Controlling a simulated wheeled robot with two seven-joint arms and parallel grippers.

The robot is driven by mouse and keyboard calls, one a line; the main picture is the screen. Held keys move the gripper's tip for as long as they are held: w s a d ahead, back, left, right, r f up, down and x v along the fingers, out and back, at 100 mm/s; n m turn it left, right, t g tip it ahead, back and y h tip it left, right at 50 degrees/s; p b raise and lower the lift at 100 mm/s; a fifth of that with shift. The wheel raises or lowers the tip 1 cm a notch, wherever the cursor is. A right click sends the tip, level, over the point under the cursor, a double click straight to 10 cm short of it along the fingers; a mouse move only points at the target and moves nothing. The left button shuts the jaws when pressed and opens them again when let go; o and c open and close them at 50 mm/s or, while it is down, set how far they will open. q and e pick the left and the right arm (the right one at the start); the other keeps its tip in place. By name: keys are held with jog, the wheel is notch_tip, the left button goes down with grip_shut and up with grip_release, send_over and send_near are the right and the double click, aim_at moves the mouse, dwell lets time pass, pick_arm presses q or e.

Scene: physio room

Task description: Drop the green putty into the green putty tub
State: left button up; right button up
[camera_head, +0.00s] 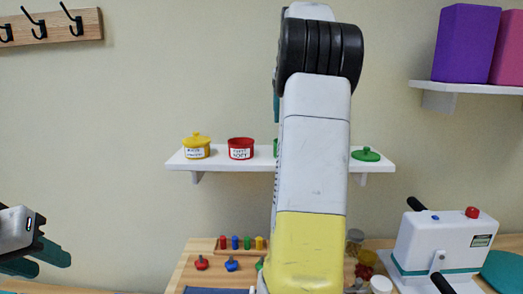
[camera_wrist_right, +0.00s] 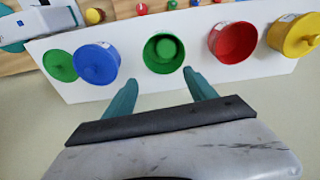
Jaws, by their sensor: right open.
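The green putty tub (camera_wrist_right: 149,62) stands open on the white shelf; in the right wrist view a round green lump, the green putty (camera_wrist_right: 166,48), lies inside it. In the head view my right arm hides nearly all of this tub, leaving a green sliver (camera_head: 276,148). My right gripper (camera_wrist_right: 160,79) is open and empty, its teal fingertips apart just in front of the green tub. My left gripper (camera_head: 53,266) is at the lower left of the head view, far from the shelf, with its fingers apart and nothing between them.
On the shelf (camera_head: 222,166) are a lidded yellow tub (camera_head: 197,151), a red tub (camera_head: 241,149), a blue tub (camera_wrist_right: 97,64) and a green lid (camera_head: 366,155). Below, a wooden rack (camera_head: 195,268) holds coloured pegs. A white device (camera_head: 440,244) stands right.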

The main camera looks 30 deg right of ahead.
notch_tip(320, 180, up, 8)
jog(key=shift+s+a, duration=0.2)
jog(key=shift+s, duration=0.2)
jog(key=shift+f, duration=0.15)
dwell(0.4)
jog(key=s+a+f+n+t+y, duration=0.1)
jog(key=s+a+f+n+t, duration=0.2)
jog(key=a, duration=0.6)
jog(key=s+a+f+y, duration=0.1)
jog(key=s+a+f, duration=0.35)
jog(key=a, duration=0.35)
jog(key=s+a+f+n+t, duration=0.2)
jog(key=s+a+f, duration=0.8)
jog(key=f, duration=0.5)
jog(key=shift+s+a+y, duration=0.35)
jog(key=shift+a+y, duration=0.05)
jog(key=shift+a, duration=0.65)
